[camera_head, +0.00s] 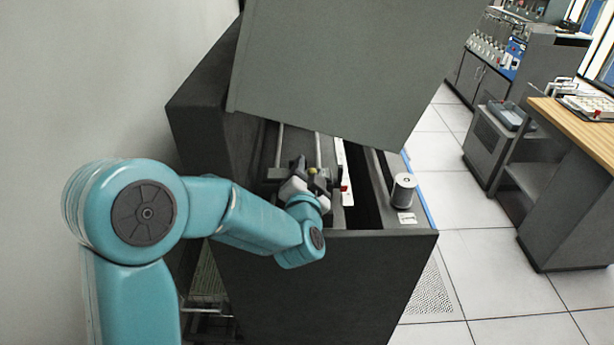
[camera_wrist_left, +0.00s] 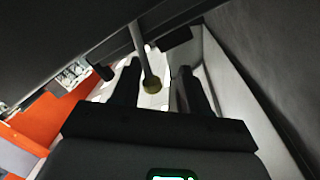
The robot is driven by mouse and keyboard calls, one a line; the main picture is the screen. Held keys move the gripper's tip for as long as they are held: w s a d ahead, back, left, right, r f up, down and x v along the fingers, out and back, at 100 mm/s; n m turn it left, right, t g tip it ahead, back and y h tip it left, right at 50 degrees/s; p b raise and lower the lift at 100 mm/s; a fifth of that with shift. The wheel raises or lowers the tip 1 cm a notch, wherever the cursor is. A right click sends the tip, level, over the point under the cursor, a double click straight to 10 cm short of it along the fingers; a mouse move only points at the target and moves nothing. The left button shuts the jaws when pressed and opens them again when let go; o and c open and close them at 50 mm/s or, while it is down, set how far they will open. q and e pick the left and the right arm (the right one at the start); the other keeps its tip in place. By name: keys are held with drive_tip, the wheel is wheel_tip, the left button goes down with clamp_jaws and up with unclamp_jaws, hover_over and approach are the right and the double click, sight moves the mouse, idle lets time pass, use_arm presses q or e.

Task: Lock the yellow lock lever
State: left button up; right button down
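The yellow lock lever shows in the left wrist view as a grey rod with a yellow round knob (camera_wrist_left: 152,84) at its end. The knob lies between the two dark fingers of my left gripper (camera_wrist_left: 158,82), which stand apart with gaps on both sides. In the head view my left gripper (camera_head: 300,184) reaches into the open top of the dark machine, and a small yellow spot (camera_head: 312,171) shows beside it. Depth between knob and fingertips is hard to judge. My right gripper is not in view.
The dark grey machine (camera_head: 310,290) has a raised grey lid (camera_head: 350,60) above my left arm. A grey cylinder (camera_head: 404,190) stands on its right edge, and a small red part (camera_head: 345,188) sits inside. A wooden-topped desk (camera_head: 575,125) is at right. Tiled floor lies between.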

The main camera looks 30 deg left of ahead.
use_arm(q)
drive_tip(key=b+v, duration=0.8)
drive_tip(key=v, duration=0.8)
drive_tip(key=shift+s, duration=0.25)
drive_tip(key=shift+a, duration=0.1)
